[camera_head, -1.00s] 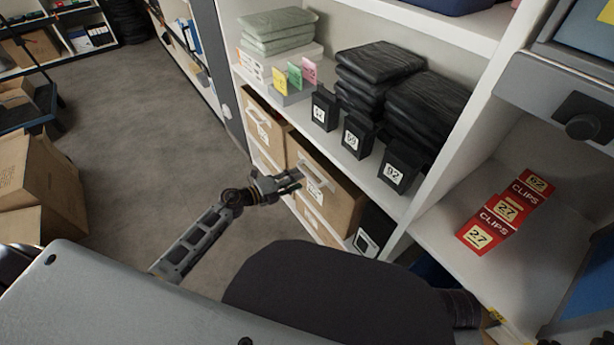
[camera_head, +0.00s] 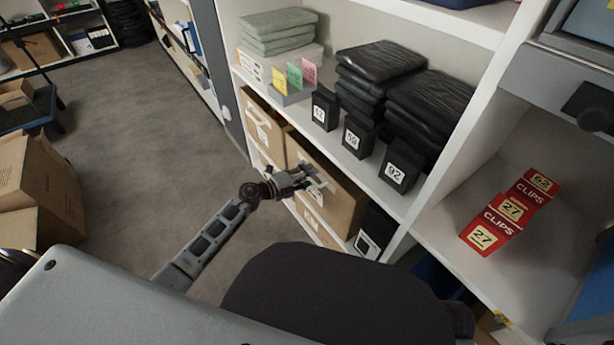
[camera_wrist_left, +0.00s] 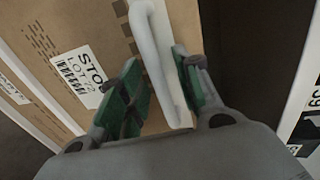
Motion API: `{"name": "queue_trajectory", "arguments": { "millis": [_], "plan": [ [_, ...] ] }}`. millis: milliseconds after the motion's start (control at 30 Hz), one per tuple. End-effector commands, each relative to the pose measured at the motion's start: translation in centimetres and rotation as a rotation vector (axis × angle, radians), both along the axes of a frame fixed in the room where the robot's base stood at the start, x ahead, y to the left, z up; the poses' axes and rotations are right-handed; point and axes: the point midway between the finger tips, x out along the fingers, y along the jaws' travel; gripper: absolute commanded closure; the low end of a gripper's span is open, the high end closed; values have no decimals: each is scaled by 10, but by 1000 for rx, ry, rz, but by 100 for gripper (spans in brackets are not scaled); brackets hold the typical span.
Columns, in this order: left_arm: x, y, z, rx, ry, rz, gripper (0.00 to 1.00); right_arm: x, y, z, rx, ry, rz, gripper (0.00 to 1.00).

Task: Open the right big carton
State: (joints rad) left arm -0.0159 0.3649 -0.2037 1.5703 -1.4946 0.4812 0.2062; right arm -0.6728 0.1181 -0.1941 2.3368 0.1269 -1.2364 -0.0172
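The right big carton (camera_head: 345,208) is a brown box with a pale handle and a white label, on the lower shelf level. My left gripper (camera_head: 303,181) is at its front, by the handle. In the left wrist view the carton's brown face (camera_wrist_left: 105,28) shows a barcode label, and the white handle (camera_wrist_left: 158,62) passes between the green-padded fingers of the left gripper (camera_wrist_left: 160,92). The fingers stand apart; the right one is very close to the handle, and contact is unclear. My right gripper is not in view.
Another big carton (camera_head: 262,124) stands to the left, with smaller cartons (camera_head: 318,225) below. Above are black labelled boxes (camera_head: 357,138), dark folded stacks and green folded cloths (camera_head: 277,30). Red clip boxes (camera_head: 510,208) sit on the right shelf. Open floor (camera_head: 150,110) lies left.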

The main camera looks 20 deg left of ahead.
Motion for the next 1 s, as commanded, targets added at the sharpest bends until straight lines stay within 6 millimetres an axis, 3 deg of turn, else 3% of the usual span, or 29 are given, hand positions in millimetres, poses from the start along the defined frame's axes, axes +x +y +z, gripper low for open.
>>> {"name": "queue_trajectory", "arguments": {
  "millis": [67, 333, 667, 1000],
  "plan": [
    [0, 0, 0, 0, 0, 0, 66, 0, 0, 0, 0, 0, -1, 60],
    [0, 0, 0, 0, 0, 0, 100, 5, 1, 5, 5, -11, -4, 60],
    [0, 1, 0, 1, 1, 0, 100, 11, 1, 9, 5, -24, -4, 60],
    [-12, 10, -1, 2, 2, 1, 100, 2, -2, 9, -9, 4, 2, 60]
  ]
}}
